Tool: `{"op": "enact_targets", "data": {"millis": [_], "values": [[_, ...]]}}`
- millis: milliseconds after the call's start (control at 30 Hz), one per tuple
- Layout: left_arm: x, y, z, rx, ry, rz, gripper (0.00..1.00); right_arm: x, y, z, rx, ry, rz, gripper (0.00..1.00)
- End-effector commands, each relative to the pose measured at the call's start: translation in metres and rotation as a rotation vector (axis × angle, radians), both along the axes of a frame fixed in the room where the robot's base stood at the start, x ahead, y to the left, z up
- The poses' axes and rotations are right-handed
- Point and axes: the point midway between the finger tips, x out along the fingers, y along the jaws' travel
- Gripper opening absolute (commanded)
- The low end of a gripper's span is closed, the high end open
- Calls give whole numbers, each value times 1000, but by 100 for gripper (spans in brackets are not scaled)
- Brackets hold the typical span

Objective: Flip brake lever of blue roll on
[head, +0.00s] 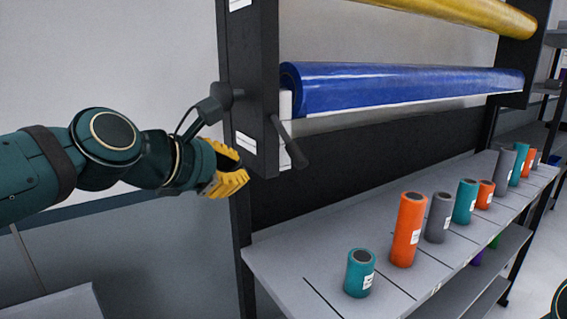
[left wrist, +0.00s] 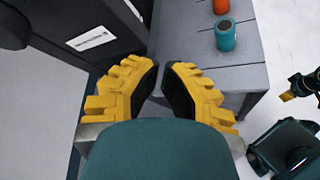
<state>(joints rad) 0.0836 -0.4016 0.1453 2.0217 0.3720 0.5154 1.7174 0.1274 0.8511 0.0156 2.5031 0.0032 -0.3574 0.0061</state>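The blue roll (head: 400,87) lies level in the dark rack (head: 262,60) in the head view. A dark lever (head: 290,143) hangs down at a tilt from the rack's end by the roll's left end. A second dark knob with a rod (head: 222,96) juts from the rack's outer left side; I cannot tell which one is the brake lever. My left gripper (head: 238,170), with yellow fingers, is left of the hanging lever, apart from it. In the left wrist view its fingers (left wrist: 162,72) are parted with nothing between them. My right gripper (left wrist: 304,86) shows small at the right edge.
A yellow roll (head: 470,15) is above the blue one. A grey shelf (head: 285,262) below holds several teal, orange and grey rolls, including a teal one (head: 359,273) and an orange one (head: 408,230). The rack's end plate stands beside my left gripper.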

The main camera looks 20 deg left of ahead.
Motion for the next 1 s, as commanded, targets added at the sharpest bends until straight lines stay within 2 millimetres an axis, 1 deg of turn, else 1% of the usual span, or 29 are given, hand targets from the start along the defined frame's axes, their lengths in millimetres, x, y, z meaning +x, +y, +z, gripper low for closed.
{"op": "enact_targets", "data": {"millis": [300, 433, 567, 900, 967, 1000], "values": [[1, 0, -1, 0, 0, 0, 0, 0, 0, 0, 0, 0, 0, 0], [8, -3, -4, 0, 1, -1, 0, 0, 0, -1, 0, 1, 0, 0], [23, -10, -14, 0, 3, -2, 0, -1, 0, -4, 0, 2, 2, 0], [79, -34, -41, 0, 3, -2, 0, -3, 1, -9, 2, 7, 5, 0], [88, -38, -46, 0, 3, -2, 0, -3, 1, -10, 2, 7, 6, 0], [83, -41, -33, 2, -2, -1, 0, -3, 0, -5, 2, 6, 4, 0]]}}
